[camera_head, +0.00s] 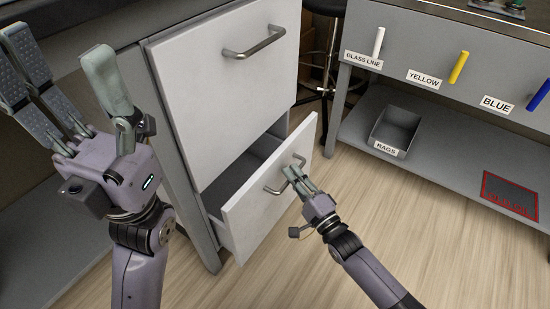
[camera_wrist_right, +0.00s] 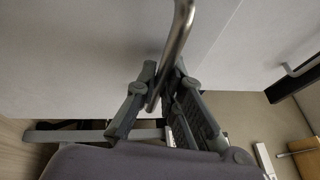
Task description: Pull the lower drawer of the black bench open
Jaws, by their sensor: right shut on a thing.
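The bench (camera_head: 178,130) has a black top and two white drawer fronts in the head view. The upper drawer (camera_head: 215,100) is closed, with a metal bar handle (camera_head: 254,42). The lower drawer (camera_head: 248,215) is pulled part way out, and its grey inside shows behind the front. My right gripper (camera_head: 291,176) is at the lower drawer's handle (camera_head: 272,189), with its fingers shut on the bar. The right wrist view also shows the handle (camera_wrist_right: 177,45) running between the fingers. My left gripper (camera_head: 60,85) is raised at the left with its fingers spread apart, empty.
A grey bench (camera_head: 465,85) at the right carries labelled coloured handles and a grey rags bin (camera_head: 395,130) on its lower shelf. A red-edged dark mat (camera_head: 510,195) lies on that shelf. The wooden floor (camera_head: 390,220) in front of the drawer is clear apart from my right arm.

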